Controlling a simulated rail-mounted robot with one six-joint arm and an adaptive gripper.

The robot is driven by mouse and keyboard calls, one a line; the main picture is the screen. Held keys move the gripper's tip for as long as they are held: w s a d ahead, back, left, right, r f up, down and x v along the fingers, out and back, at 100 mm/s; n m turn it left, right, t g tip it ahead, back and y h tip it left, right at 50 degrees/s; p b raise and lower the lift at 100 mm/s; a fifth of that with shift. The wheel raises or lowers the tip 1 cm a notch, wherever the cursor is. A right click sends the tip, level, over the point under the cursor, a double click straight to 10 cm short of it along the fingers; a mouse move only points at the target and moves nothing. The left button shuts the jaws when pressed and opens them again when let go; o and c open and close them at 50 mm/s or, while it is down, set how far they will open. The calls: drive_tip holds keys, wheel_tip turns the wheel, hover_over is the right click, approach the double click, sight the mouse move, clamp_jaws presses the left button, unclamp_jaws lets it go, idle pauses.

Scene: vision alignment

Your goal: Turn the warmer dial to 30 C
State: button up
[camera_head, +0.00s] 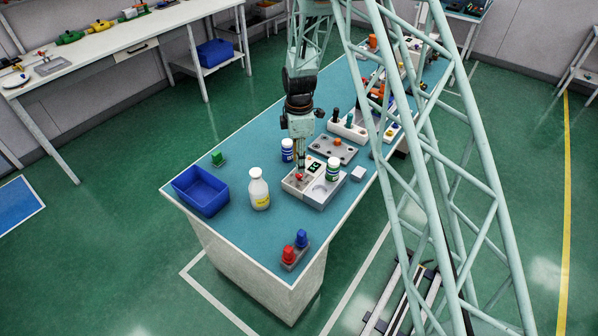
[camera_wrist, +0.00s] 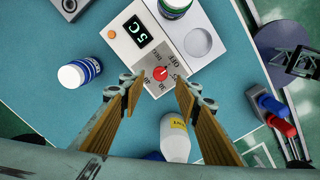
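The warmer (camera_head: 318,195) is a white-grey box on the blue bench top; it also shows in the wrist view (camera_wrist: 185,20). The green display (camera_wrist: 141,36) appears to read 5 C. My gripper (camera_wrist: 158,88) is open and empty, its fingertips apart on either side of the dial, nearer the camera. In the head view my gripper (camera_head: 300,170) points down over the warmer's dial side; contact cannot be told.
A blue-labelled bottle (camera_head: 287,150) and a yellow-labelled bottle (camera_head: 259,190) stand close by. A blue bin (camera_head: 201,190) is left, red and blue knobs (camera_head: 295,248) in front. Bench between is clear.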

sight(299, 177)
drive_tip(key=shift+f, duration=2.9)
drive_tip(key=c, duration=0.8)
